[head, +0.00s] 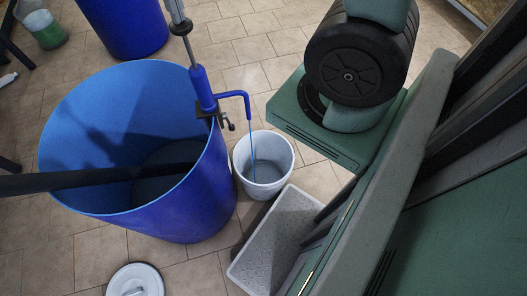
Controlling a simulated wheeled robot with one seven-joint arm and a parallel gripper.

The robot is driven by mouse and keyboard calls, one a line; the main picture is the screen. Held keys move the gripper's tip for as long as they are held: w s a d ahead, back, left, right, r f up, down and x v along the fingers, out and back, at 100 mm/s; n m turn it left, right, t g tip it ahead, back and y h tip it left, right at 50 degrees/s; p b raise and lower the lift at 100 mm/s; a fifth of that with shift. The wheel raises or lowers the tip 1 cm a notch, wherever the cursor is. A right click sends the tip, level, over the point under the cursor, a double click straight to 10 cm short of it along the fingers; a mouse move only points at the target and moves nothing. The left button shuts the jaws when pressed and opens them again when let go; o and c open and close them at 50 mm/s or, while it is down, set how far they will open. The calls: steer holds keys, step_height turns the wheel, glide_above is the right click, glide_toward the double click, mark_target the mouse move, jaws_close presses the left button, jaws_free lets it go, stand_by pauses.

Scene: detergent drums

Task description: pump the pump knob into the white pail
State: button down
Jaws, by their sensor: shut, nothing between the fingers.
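The blue pump (201,90) is clamped on the right rim of a large open blue drum (195,205). The bent blue spout (235,94) points down over the white pail (281,187), which stands on the floor right of the drum. A thin blue stream (253,150) runs from the spout end into the pail, and some liquid shows inside it.
A dark bar (90,178) crosses over the drum from the left. Another blue drum (122,28) and a clear container of green liquid (47,32) stand behind. A white lid (135,281) lies in front. Tiled floor is clear between the drums.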

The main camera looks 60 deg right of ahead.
steer(key=shift+f+b, duration=3)
steer(key=shift+f, duration=1.55)
step_height(320, 180, up, 12)
steer(key=p, duration=1)
steer(key=shift+p, duration=0.3)
steer(key=shift+f, duration=0.15)
steer(key=shift+f+b, duration=4.1)
steer(key=shift+f, duration=1.55)
steer(key=shift+r, duration=0.1)
step_height(320, 180, up, 11)
steer(key=p, duration=1)
steer(key=shift+r, duration=0.2)
